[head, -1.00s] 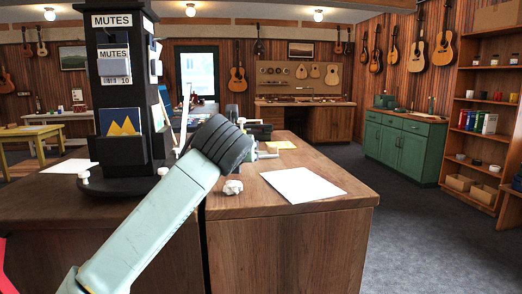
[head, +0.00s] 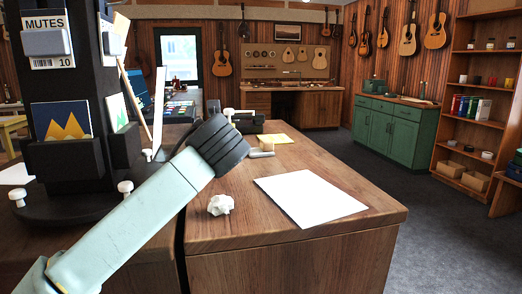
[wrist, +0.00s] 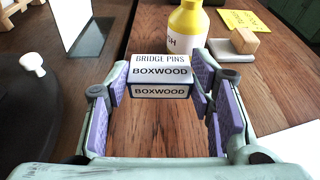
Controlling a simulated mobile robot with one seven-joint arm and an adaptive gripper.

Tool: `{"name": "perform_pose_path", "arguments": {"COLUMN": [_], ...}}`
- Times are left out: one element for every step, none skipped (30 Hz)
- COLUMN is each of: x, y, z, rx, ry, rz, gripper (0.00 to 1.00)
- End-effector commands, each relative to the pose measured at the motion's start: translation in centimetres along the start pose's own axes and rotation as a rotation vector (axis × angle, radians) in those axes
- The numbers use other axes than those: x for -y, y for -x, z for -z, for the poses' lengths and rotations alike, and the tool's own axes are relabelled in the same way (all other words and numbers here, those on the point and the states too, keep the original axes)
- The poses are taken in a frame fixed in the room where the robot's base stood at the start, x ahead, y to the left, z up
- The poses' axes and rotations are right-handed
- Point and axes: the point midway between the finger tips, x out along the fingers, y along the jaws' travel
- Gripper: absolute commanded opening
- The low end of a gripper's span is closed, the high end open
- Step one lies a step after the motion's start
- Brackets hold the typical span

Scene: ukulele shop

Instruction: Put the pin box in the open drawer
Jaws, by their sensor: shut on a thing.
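The pin box (wrist: 161,76), a small white and dark box lettered "BRIDGE PINS BOXWOOD", sits between the purple finger pads of my gripper (wrist: 163,88) in the wrist view. My gripper is shut on it, over the wooden counter (wrist: 150,130). In the head view my arm hides the gripper and the box. I cannot make out an open drawer in either view; the drawers of the green cabinet (head: 393,135) look shut.
A black mutes display (head: 68,110) stands on the counter at left. A crumpled paper (head: 221,204) and a white sheet (head: 311,198) lie on the counter. A yellow bottle (wrist: 187,28) stands just beyond the box. Grey floor (head: 455,235) is clear at right.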

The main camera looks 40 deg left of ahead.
Motion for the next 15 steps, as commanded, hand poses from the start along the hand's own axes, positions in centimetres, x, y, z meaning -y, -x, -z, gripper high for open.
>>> {"name": "perform_pose_path", "arguments": {"x": [1.6, 2.3, 3.4, 4.2, 5.0, 6.0, 6.8, 7.5, 8.6, 9.3, 10.0, 10.8, 11.4, 11.9, 12.4], "y": [-0.1, -0.4, -0.7, -0.9, -1.1, -1.4, -1.7, -1.9, -2.2, -2.4, -2.7, -3.0, -3.1, -3.3, -3.5], "z": [-0.6, -0.6, -0.6, -0.6, -0.6, -0.6, -0.6, -0.6, -0.6, -0.6, -0.6, -0.5, -0.5, -0.4, -0.3], "rx": [0.000, -0.001, 0.000, -0.001, 0.000, 0.000, 0.000, -0.001, -0.001, 0.000, -0.002, 0.000, 0.000, 0.000, 0.000], "ry": [-0.006, -0.006, -0.007, -0.006, -0.006, -0.006, -0.006, -0.006, -0.005, -0.005, -0.004, -0.004, -0.004, -0.003, -0.003], "rz": [0.005, 0.005, 0.005, 0.005, 0.005, 0.005, 0.005, 0.005, 0.005, 0.004, 0.004, 0.004, 0.003, 0.003, 0.003], "gripper": [0.30, 0.30, 0.30, 0.30, 0.30, 0.30, 0.30, 0.30, 0.30, 0.30, 0.30, 0.30, 0.30, 0.30, 0.30]}}
